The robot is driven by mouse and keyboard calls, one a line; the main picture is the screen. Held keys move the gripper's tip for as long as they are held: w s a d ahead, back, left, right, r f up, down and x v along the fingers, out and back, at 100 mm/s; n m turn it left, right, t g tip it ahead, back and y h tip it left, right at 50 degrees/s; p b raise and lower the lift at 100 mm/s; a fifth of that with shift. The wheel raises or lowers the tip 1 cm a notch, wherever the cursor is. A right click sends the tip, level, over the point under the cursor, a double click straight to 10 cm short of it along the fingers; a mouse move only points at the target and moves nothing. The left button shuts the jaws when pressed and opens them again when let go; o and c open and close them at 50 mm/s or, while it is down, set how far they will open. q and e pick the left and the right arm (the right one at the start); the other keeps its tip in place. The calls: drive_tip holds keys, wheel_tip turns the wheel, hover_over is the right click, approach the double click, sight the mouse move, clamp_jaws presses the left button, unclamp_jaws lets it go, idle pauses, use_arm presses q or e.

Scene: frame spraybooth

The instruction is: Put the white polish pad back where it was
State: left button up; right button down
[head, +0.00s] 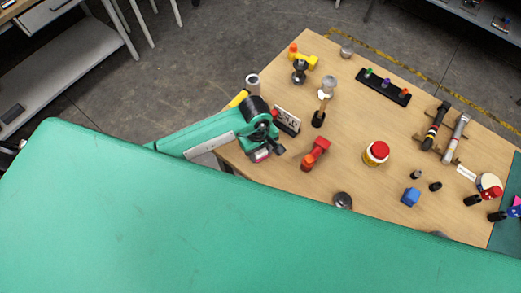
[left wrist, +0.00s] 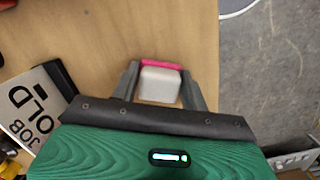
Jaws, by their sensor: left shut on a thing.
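The white polish pad (left wrist: 160,85) is a small pale block with a bright pink edge. My left gripper (left wrist: 160,92) is shut on it, one finger on each side. In the head view my left gripper (head: 264,152) is over the table's left end, beside the JOB HOLD sign (head: 288,119), and the pad (head: 261,156) shows as a small pinkish bit under it. I cannot tell whether the pad touches the table. My right gripper is not in view.
The wooden table (head: 345,145) also bears a red tool (head: 316,155), a red-lidded jar (head: 376,153), a blue block (head: 411,197) and a black rack (head: 383,87). The JOB HOLD sign (left wrist: 32,108) stands close on the left in the wrist view. Bare wood lies around the pad.

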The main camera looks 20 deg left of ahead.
use_arm(q)
drive_tip(key=shift+f, duration=0.2)
drive_tip(key=o, duration=1)
drive_tip(key=shift+r, duration=0.1)
drive_tip(key=shift+c, duration=0.2)
drive_tip(key=shift+r, duration=0.2)
drive_tip(key=shift+w+a+r, duration=0.1)
drive_tip(key=shift+r, duration=0.15)
wheel_tip(320, 180, up, 11)
drive_tip(key=a+b, duration=0.1)
drive_tip(key=b, duration=0.3)
drive_tip(key=shift+w+r, duration=0.15)
drive_tip(key=shift+w, duration=0.15)
drive_tip(key=shift+d, duration=0.1)
